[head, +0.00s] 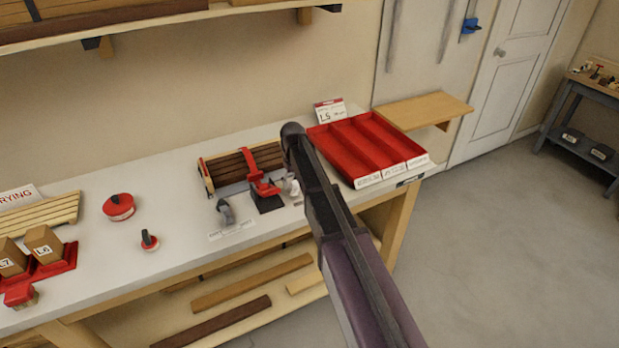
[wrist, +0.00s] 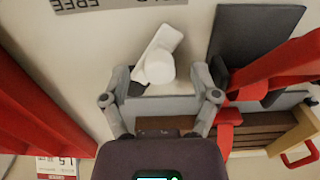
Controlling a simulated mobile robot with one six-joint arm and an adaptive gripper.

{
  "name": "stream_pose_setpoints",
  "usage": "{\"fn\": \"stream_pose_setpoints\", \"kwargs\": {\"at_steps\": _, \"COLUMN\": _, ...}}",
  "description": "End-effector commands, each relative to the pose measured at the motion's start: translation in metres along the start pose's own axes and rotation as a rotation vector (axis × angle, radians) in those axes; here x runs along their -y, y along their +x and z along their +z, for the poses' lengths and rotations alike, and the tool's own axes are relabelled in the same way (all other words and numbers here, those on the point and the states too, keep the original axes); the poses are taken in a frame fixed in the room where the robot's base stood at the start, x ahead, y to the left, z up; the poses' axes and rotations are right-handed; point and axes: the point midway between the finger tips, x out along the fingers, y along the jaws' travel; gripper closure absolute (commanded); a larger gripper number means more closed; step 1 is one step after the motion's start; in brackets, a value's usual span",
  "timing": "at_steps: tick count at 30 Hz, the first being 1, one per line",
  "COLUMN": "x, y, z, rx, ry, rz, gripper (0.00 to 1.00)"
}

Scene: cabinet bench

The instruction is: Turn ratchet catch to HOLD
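The ratchet catch appears to be the white lever with a round hub (wrist: 160,62) in the wrist view. It lies on the bench beside a label with the upside-down words HOLD and FREE (wrist: 95,4). In the head view a white piece (head: 293,186) shows just left of my arm. My gripper (wrist: 160,78) has its two grey fingers spread, one on each side of the catch's hub. I cannot tell whether either finger touches it. In the head view my wrist hides the fingers. Which word the lever points to is unclear.
A slatted wooden cradle (head: 228,168) with a red clamp (head: 262,184) stands close to the left. A red compartment tray (head: 365,147) is close to the right.

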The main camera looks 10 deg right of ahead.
Motion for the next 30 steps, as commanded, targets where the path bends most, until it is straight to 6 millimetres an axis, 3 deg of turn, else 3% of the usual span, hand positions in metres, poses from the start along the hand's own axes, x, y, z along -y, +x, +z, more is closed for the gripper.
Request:
{"fn": "stream_pose_setpoints", "kwargs": {"at_steps": 11, "x": 0.0, "y": -0.003, "z": 0.0, "rx": 0.0, "ry": 0.0, "rz": 0.0, "gripper": 0.2}}
{"fn": "stream_pose_setpoints", "kwargs": {"at_steps": 30, "x": 0.0, "y": -0.048, "z": 0.0, "rx": 0.0, "ry": 0.0, "rz": 0.0, "gripper": 0.2}}
